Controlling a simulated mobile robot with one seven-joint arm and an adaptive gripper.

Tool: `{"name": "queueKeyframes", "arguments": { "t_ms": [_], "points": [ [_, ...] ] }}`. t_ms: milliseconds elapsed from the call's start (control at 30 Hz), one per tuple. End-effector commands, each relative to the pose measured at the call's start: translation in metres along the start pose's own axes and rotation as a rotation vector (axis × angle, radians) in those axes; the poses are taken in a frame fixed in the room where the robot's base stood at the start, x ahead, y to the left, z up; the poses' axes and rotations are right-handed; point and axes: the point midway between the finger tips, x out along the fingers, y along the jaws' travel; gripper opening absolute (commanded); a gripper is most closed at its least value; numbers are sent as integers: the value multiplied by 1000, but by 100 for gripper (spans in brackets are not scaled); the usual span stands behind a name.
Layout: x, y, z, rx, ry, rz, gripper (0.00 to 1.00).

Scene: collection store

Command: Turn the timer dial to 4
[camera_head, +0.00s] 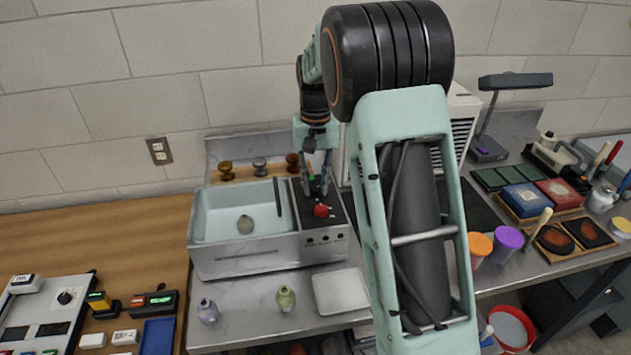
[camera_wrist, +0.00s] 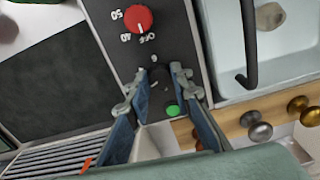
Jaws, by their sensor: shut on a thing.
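The black timer dial (camera_wrist: 159,80) sits on the dark control panel (camera_wrist: 117,42) beside the sink basin. My gripper (camera_wrist: 158,74) points down at the panel, and its two fingers are shut on the dial from both sides. A small white digit shows just beyond the dial in the wrist view, but the dial's pointer is hidden or too dark to read. A red knob (camera_wrist: 138,18) marked OFF, 40 and 50 is on the same panel, apart from the fingers. In the head view my gripper (camera_head: 317,188) is over the panel, behind the red knob (camera_head: 321,211), and the timer dial is mostly hidden.
A green button (camera_wrist: 173,110) lies close to the fingers. The sink basin (camera_head: 215,225) holds a round stone-like object, with a dark spout (camera_head: 278,197) over it. Several small knobs (camera_wrist: 261,131) stand on a wooden rack. A white tray (camera_head: 342,292) and small vases (camera_head: 285,298) are in front.

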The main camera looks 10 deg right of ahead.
Motion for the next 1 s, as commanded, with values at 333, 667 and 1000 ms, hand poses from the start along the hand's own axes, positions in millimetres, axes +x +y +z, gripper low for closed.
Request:
{"name": "queueKeyframes", "arguments": {
  "t_ms": [333, 667, 1000],
  "points": [
    [-2, 0, -1, 329, 3, 0, 0],
    [-2, 0, -1, 615, 3, -1, 0],
    [-1, 0, -1, 798, 3, -2, 0]
  ]
}}
